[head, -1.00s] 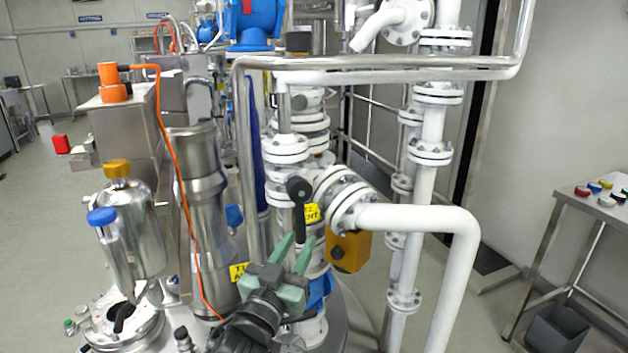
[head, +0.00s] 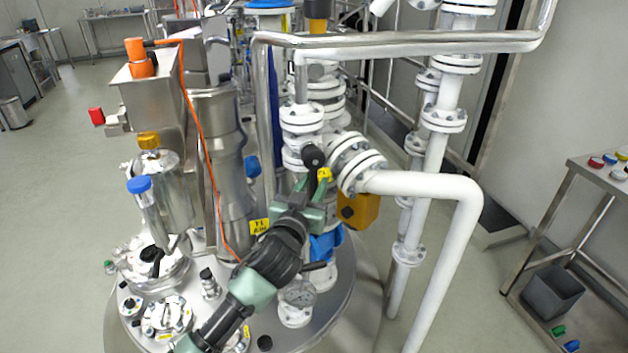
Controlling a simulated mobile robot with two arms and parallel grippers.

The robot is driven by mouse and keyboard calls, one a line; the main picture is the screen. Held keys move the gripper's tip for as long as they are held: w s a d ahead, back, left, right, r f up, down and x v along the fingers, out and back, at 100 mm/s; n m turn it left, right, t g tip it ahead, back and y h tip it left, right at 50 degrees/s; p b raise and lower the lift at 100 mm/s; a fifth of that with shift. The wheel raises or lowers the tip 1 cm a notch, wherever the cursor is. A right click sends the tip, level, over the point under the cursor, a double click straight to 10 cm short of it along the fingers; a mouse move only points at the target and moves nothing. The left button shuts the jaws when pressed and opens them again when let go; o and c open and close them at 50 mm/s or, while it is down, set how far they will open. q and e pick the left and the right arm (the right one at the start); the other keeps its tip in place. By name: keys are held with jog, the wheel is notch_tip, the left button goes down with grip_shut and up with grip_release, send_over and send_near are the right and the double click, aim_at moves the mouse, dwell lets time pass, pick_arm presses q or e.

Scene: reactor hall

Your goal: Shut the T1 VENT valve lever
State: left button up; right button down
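The T1 VENT valve lever is a black handle with a round black knob (head: 313,157) at its upper end, in front of the white flanged pipe stack. A yellow tag (head: 324,174), partly covered, is beside it. My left gripper (head: 313,188) reaches up from the lower left, its green fingers at the lever just below the knob. The lever's lower part is hidden behind the fingers and the gripper's dark body. Whether the fingers are closed on the lever or only around it, I cannot tell. My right gripper is not in view.
A white pipe (head: 425,184) bends down right of the lever, with an orange-yellow box (head: 357,210) below its flange. A steel vessel (head: 235,165) with an orange cable stands to the left. The round steel lid (head: 340,300) carries several fittings. Open floor lies left.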

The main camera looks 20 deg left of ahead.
pick_arm(q)
jog(key=shift+w, duration=0.4)
grip_shut()
dwell(1.2)
